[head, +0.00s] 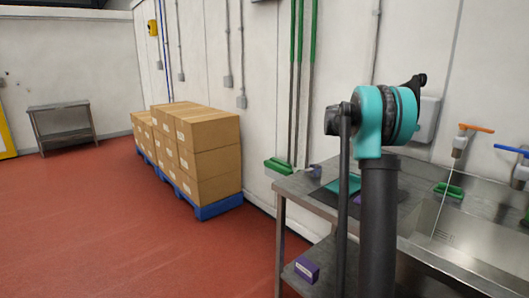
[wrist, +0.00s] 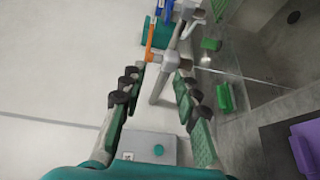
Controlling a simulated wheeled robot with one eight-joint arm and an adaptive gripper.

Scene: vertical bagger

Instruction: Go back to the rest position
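My gripper (wrist: 160,75) shows in the wrist view with its two green-padded fingers spread apart. It is open and I see nothing held between them. A steel tap with an orange handle (wrist: 150,42) appears beyond the fingertips; the gap between it and the fingers is hard to judge. In the head view my raised arm stands in front of the steel sink table (head: 310,199), and I cannot make out the gripper there. The same orange tap handle (head: 476,127) is at the right in that view.
A blue tap handle (head: 512,150) and a green brush (head: 450,190) are by the sink (head: 465,238). A purple box (head: 306,269) lies on the lower shelf. Stacked cartons (head: 208,155) stand on a blue pallet (head: 218,207). The red floor (head: 130,235) at left is clear.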

